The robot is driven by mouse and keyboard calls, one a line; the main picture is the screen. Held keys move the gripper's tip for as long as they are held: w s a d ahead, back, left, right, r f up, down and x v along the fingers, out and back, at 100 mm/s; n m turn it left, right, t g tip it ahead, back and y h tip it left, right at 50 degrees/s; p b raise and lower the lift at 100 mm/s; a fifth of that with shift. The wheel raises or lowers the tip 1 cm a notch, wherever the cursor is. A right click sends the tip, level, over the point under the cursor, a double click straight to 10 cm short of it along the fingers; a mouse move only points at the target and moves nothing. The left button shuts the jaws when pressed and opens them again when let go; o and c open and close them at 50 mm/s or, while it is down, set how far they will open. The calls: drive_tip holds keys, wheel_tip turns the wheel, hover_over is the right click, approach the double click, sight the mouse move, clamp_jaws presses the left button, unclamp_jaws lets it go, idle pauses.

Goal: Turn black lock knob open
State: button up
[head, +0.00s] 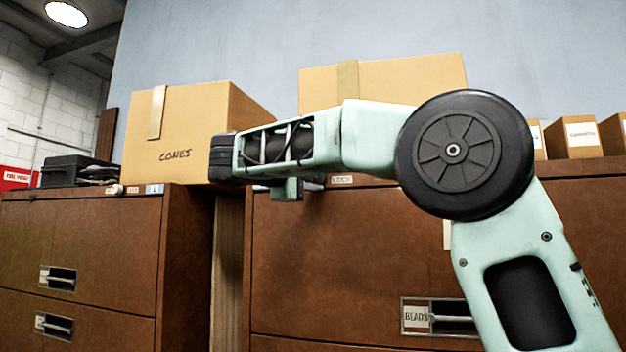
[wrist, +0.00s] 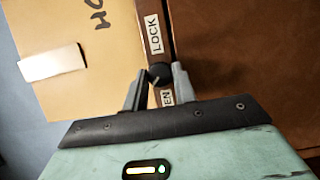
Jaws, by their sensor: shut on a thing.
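The black lock knob (wrist: 159,72) shows in the wrist view on the narrow brown edge of the cabinet. It sits between a white LOCK label (wrist: 152,34) and another white label (wrist: 167,97) whose visible letters read EN. My gripper (wrist: 159,79) has its two grey fingers on either side of the knob, shut on it. A small pale mark shows on the knob, but its exact direction is hard to read. In the head view the knob and my fingertips are hidden behind my arm; a label (head: 342,180) shows on the cabinet's top edge.
A cardboard box (wrist: 85,60) stands close beside the knob in the wrist view. In the head view, a box marked CONES (head: 180,125) stands on the left cabinet (head: 85,240). The right brown cabinet (head: 330,265) has a BEADS drawer handle (head: 455,318). Smaller boxes (head: 575,137) stand at right.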

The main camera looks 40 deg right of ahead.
idle(0.3)
drive_tip(key=o, duration=1)
drive_tip(key=b+v, duration=0.4)
drive_tip(key=v, duration=1.3)
drive_tip(key=shift+s+a+f, duration=0.1)
drive_tip(key=shift+s+a, duration=0.05)
drive_tip(key=shift+a, duration=0.05)
